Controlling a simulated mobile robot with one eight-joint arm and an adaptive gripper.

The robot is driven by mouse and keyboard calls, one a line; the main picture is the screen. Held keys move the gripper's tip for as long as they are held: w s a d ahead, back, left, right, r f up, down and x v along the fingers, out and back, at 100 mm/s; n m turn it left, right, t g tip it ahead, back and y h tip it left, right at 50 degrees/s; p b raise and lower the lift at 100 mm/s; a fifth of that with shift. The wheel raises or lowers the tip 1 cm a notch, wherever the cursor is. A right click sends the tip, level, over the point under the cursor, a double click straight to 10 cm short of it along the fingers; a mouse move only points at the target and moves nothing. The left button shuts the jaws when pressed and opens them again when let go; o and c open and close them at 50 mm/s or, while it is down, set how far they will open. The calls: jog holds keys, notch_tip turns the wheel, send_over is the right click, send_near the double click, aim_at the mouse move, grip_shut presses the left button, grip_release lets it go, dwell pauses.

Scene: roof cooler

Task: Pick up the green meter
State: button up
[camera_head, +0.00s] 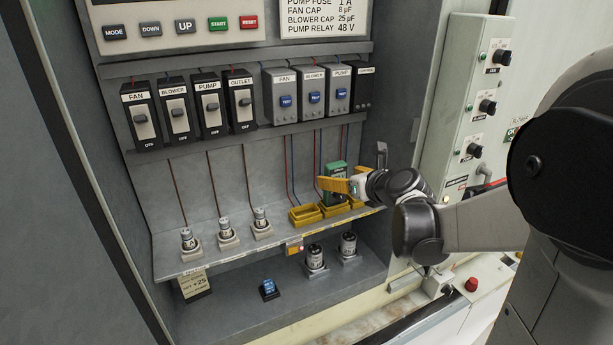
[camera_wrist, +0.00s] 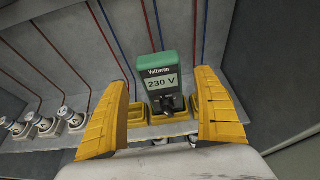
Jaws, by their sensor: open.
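The green meter (camera_wrist: 162,66) stands upright on the shelf in the wrist view. Its display reads 230 V, with a dark part below it. In the head view the meter (camera_head: 333,174) is partly hidden by my gripper. My gripper (camera_head: 345,187) is open, with its yellow fingers reaching toward the meter from the right. In the wrist view my gripper (camera_wrist: 164,122) has one finger to each side of the meter. A gap shows between each finger and the meter.
Yellow trays (camera_head: 305,214) sit on the shelf below the meter. Small round fuses (camera_head: 188,238) stand on the shelf to the left. Black-and-white capacitors (camera_head: 316,257) and a blue relay (camera_head: 268,288) are on the cabinet floor. Wires hang behind the meter.

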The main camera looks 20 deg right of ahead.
aim_at(338, 176)
jog(key=x, duration=0.3)
jog(key=shift+w+d+f, duration=0.1)
jog(key=shift+w+f, duration=0.1)
jog(key=shift+s, duration=0.1)
jog(key=c, duration=1.5)
jog(key=shift+r, duration=0.15)
notch_tip(338, 176, up, 10)
jog(key=shift+f+p, duration=0.1)
jog(key=shift+p, duration=0.85)
